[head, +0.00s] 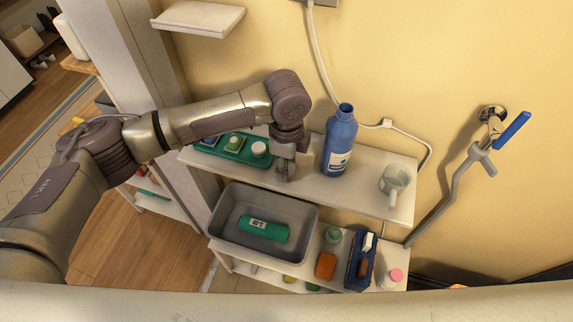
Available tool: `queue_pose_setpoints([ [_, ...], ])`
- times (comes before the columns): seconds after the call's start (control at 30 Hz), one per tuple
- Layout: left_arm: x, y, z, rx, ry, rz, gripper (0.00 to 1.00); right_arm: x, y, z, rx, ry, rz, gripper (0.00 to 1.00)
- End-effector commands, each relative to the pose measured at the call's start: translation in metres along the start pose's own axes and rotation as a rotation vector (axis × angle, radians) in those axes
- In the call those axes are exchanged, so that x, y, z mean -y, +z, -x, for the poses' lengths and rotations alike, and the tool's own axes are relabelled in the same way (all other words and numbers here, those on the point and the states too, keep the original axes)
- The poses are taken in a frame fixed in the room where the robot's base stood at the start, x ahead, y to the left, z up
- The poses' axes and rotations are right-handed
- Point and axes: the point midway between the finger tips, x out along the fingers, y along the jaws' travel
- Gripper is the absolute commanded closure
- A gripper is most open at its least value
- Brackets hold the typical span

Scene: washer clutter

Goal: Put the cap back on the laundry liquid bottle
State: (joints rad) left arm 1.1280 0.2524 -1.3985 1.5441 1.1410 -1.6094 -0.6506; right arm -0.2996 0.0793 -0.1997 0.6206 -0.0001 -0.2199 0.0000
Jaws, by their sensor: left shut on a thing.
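The blue laundry liquid bottle (340,143) stands upright on the white upper shelf, with a pale label and a bare neck with no cap on it. My left gripper (284,172) points down over the same shelf, just left of the bottle and apart from it. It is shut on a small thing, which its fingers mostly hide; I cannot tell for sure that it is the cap. No loose cap shows clearly elsewhere. My right gripper is not in view.
A green tray (226,154) with small containers lies left on the upper shelf (310,182), and a clear mug (394,181) stands right. Below are a grey bin (238,195) holding a green bottle (264,228), a blue box (361,264) and a pink-capped bottle (396,275). A tap pipe (452,200) is right.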

Motion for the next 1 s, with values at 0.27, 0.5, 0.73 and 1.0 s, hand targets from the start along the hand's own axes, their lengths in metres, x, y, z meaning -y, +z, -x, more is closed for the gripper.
queue_pose_setpoints([
  [0.27,0.001,0.000,0.017,-0.001,-0.004,-0.002,0.71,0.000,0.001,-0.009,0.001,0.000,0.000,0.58],
  [0.5,-0.013,-0.023,0.052,-0.003,-0.003,-0.009,0.71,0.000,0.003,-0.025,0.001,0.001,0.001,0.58],
  [0.73,-0.040,-0.068,0.085,-0.002,-0.004,-0.007,0.71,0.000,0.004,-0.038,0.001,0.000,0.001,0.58],
  [1.0,-0.058,-0.096,0.106,-0.001,-0.001,-0.003,0.71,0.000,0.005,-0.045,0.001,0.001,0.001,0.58],
])
